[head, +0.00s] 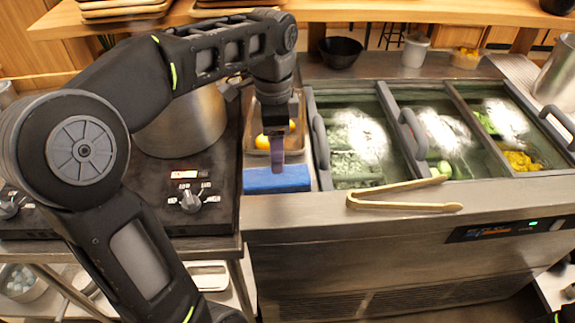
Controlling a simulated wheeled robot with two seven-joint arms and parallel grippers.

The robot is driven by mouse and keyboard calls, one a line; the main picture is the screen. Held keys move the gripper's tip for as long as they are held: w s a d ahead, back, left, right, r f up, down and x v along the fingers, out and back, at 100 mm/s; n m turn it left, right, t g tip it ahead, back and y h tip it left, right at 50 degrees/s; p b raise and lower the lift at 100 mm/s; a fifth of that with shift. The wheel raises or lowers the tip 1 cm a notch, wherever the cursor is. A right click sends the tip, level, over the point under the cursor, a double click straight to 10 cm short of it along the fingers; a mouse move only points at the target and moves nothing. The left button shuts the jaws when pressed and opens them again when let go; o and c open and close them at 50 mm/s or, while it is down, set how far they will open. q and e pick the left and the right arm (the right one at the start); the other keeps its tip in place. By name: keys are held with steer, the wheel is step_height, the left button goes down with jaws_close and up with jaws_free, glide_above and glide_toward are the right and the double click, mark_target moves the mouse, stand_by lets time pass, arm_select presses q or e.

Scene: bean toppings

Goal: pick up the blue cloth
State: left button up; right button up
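The blue cloth (290,181) is a folded, flat block on the steel counter, between the stove and the covered topping bins. My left gripper (278,168) points down from above, with its fingers over the cloth's back edge. From this view the fingers overlap the cloth, and I cannot tell whether they touch it. Only one finger face shows clearly, so the opening between the fingers is hidden. My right gripper is not in view.
A metal tray (251,140) with a yellow item sits behind the cloth. Wooden tongs (405,192) lie to the right. Glass-lidded bins (350,140) stand at right. A stove with a large pot (182,125) is at left. A dark bowl (340,51) is behind.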

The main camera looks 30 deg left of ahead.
mark_target(276, 179)
arm_select(q)
steer(key=shift+s+r, duration=0.1)
steer(key=shift+s, duration=0.15)
steer(key=shift+w+f, duration=0.1)
steer(key=shift+f, duration=1.3)
step_height(276, 179, down, 5)
steer(key=shift+w+f, duration=0.1)
steer(key=shift+w, duration=0.05)
steer(key=shift+c, duration=0.3)
steer(key=c, duration=1)
steer(key=shift+o, duration=0.2)
